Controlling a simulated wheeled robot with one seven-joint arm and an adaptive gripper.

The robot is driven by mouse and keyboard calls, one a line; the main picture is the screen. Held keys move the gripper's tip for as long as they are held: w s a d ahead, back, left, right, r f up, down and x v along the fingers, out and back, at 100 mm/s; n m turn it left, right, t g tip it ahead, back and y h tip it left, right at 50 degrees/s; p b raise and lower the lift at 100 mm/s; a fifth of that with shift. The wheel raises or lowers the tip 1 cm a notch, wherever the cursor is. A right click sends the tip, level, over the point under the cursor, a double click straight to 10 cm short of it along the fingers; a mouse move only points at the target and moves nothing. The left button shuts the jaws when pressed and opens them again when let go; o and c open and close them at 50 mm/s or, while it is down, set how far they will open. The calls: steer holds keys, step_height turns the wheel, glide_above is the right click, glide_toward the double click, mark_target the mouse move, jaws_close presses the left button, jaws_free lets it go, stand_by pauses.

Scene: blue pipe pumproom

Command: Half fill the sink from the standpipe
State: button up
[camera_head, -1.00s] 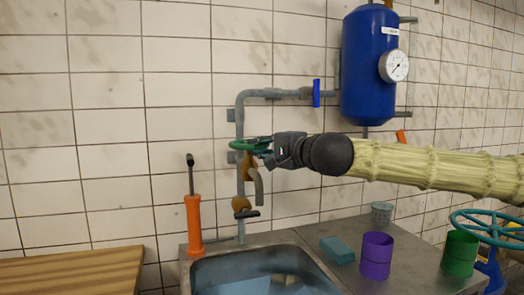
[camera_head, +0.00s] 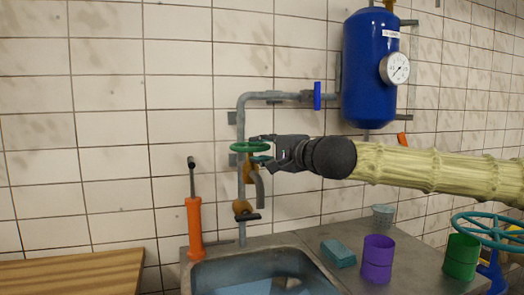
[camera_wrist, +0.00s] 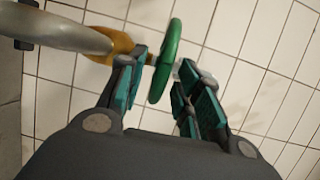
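The standpipe (camera_head: 241,190) runs up the tiled wall behind the sink, with a brass valve body and a grey curved spout (camera_head: 260,187). Its green handwheel (camera_head: 250,147) sits on top of the brass body, and also shows in the wrist view (camera_wrist: 166,62). My gripper (camera_head: 263,148) is at the right side of this wheel. Its fingers are apart, with the wheel's near edge about between the tips; I cannot tell contact. The sink (camera_head: 205,275) is cut off below; a bluish surface like water shows inside. No stream from the spout is visible.
An orange hand pump (camera_head: 194,228) stands left of the sink. A teal block (camera_head: 338,253), purple cup (camera_head: 377,259), green cup (camera_head: 461,257) and grey cup (camera_head: 383,217) stand right. A blue tank (camera_head: 369,70) with gauge and a blue-handled valve (camera_head: 317,95) are above.

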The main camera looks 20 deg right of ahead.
steer(key=v, duration=1.1)
steer(key=shift+s, duration=0.3)
steer(key=shift+d, duration=0.1)
